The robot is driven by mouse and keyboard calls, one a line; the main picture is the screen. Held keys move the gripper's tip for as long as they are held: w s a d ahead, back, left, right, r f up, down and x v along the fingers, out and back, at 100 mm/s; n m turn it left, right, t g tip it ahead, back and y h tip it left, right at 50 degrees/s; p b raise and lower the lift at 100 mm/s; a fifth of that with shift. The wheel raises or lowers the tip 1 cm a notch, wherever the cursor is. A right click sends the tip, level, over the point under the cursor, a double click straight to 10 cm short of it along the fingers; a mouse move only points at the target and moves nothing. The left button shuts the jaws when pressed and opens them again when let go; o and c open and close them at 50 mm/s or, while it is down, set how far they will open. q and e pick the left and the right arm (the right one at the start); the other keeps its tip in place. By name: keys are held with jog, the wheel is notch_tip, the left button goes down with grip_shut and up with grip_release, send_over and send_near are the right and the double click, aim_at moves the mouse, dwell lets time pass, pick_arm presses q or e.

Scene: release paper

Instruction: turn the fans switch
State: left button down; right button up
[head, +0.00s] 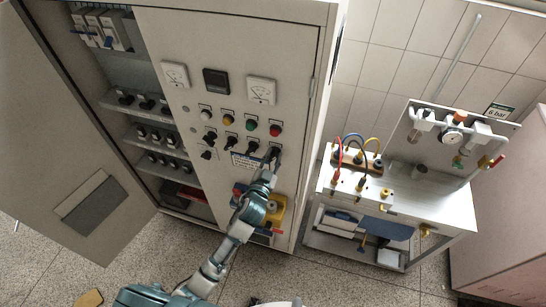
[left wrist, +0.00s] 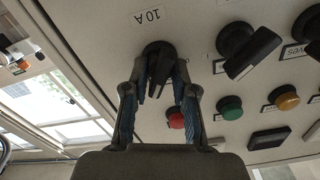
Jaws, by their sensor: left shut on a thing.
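The cabinet's grey control panel (head: 233,105) faces me with several black rotary switches. My left gripper (head: 273,160) reaches up to the rightmost switch of the lower row, and hides part of it in the head view. In the left wrist view, my left gripper (left wrist: 160,85) has its two fingers on either side of a black rotary knob (left wrist: 158,65) and is shut on it. A label reading "10 A" sits beside this knob. I cannot read which switch is the fans one. Two other black knobs (left wrist: 247,50) stand to the right in that view. My right gripper is not in view.
Indicator lamps, green (head: 250,125) and red (head: 275,130) among them, sit above the switches. Two dials and a dark display (head: 216,82) are higher up. The open cabinet door (head: 75,150) is at the left. A workbench (head: 430,200) with cables and a gauge stands right.

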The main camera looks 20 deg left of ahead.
pick_arm(q)
jog(key=shift+s+f, duration=0.1)
jog(key=shift+f, duration=0.35)
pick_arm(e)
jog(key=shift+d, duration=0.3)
pick_arm(q)
jog(key=c, duration=1.3)
grip_release()
jog(key=shift+o, duration=0.5)
jog(key=shift+r, duration=0.15)
jog(key=s, duration=1.1)
jog(key=shift+s+a, duration=0.2)
jog(key=shift+s, duration=0.2)
